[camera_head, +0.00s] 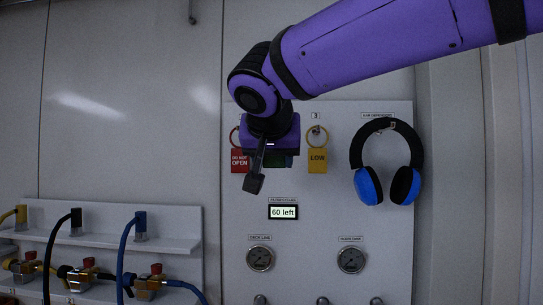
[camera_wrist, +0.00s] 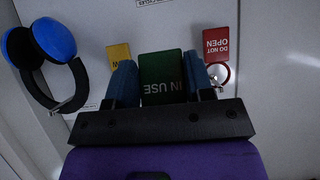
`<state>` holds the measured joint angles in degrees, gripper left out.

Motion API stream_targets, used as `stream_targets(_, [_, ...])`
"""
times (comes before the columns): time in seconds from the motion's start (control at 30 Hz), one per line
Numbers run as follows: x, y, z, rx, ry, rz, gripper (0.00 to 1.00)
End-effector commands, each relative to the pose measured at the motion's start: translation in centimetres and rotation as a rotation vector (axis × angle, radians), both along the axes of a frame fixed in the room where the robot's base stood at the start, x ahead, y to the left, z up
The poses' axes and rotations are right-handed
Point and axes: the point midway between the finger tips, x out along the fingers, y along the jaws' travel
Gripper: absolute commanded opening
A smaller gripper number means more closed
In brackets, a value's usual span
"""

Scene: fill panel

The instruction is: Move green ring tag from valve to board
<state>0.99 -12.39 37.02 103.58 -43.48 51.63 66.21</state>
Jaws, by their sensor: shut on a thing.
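My gripper (camera_head: 262,176) is in front of the upper part of the white board (camera_head: 325,228), between a red tag and a yellow tag. In the wrist view my gripper (camera_wrist: 160,80) is shut on the green tag (camera_wrist: 162,75), which reads IN USE and lies between the two blue finger pads. In the head view only a dark green sliver of the tag (camera_head: 286,161) shows behind the gripper. The tag's ring is hidden in both views, so I cannot tell whether it is on a hook. The valves (camera_head: 150,282) with hoses are at lower left.
A red DO NOT OPEN tag (camera_head: 239,161) hangs close on the left, a yellow LOW tag (camera_head: 317,160) close on the right. Blue headphones (camera_head: 370,186) hang farther right. Below are a display (camera_head: 283,212) reading 60 left and two gauges (camera_head: 260,258). A shelf (camera_head: 100,225) carries hose ends.

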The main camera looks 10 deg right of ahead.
Motion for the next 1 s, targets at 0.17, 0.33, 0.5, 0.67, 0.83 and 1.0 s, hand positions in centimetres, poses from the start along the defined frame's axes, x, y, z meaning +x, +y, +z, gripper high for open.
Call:
stream_targets(0.17, [0.9,-0.2,-0.1,0.001,0.001,-0.001,0.26])
stream_targets(0.33, [1.8,-0.4,-0.2,0.001,0.002,-0.001,0.26])
stream_targets(0.5, [2.6,-0.5,-0.2,0.000,0.001,-0.001,0.26])
stream_targets(0.67, [3.4,-0.7,-0.4,0.001,0.002,-0.001,0.26])
stream_targets(0.83, [4.2,-0.8,-0.4,0.002,0.001,0.000,0.26])
stream_targets(1.0, [5.1,-1.0,-0.5,0.000,0.002,0.000,0.26])
